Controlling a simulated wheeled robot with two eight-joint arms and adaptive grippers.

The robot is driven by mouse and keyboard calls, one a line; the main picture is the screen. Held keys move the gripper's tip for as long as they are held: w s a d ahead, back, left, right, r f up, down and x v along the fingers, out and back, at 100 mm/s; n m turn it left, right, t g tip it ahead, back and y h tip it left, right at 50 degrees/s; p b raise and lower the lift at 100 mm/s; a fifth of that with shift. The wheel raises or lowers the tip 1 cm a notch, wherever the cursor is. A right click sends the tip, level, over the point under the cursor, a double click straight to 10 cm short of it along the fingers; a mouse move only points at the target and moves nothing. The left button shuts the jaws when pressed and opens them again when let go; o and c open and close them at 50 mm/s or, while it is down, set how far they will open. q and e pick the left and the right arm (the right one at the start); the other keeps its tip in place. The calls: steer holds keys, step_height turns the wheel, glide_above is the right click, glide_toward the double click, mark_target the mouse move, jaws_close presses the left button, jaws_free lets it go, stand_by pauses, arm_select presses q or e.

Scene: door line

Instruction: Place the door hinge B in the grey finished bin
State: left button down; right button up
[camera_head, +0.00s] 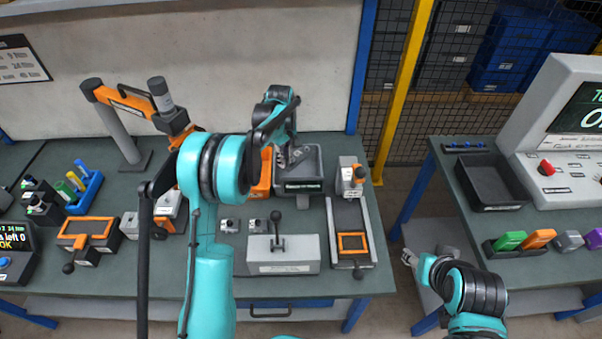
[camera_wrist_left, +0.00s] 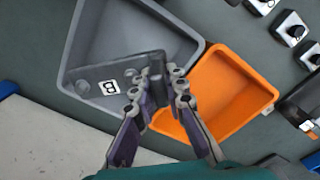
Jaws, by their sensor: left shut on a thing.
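The door hinge B (camera_wrist_left: 98,86) is a dark grey plate with a white "B" label and a round barrel, in the left wrist view. My left gripper (camera_wrist_left: 158,90) is shut on the barrel end; it shows in the head view too (camera_head: 285,152). The plate overlaps the grey finished bin (camera_wrist_left: 82,50), which also stands on the table in the head view (camera_head: 312,188). The hinge is over or within the bin's opening; its height above the floor is unclear. My right gripper (camera_head: 409,258) is at lower right, too small to read its fingers.
An orange bin (camera_wrist_left: 240,80) adjoins the grey one. A grey lever fixture (camera_head: 283,262) stands in front, and a slide with an orange frame (camera_head: 352,243) to the right. A right-hand table holds a dark tray (camera_head: 490,182). A floor gap separates the tables.

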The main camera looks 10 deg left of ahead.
mark_target(286, 168)
arm_select(q)
step_height(286, 168, down, 5)
steer(key=shift+w+d+r+b, duration=0.1)
steer(key=shift+w+b, duration=0.05)
steer(key=shift+b, duration=0.35)
steer(key=shift+f+b, duration=0.6)
steer(key=shift+f, duration=1.6)
steer(key=c, duration=1.6)
jaws_free()
steer(key=shift+f, duration=0.1)
steer(key=shift+o, duration=0.2)
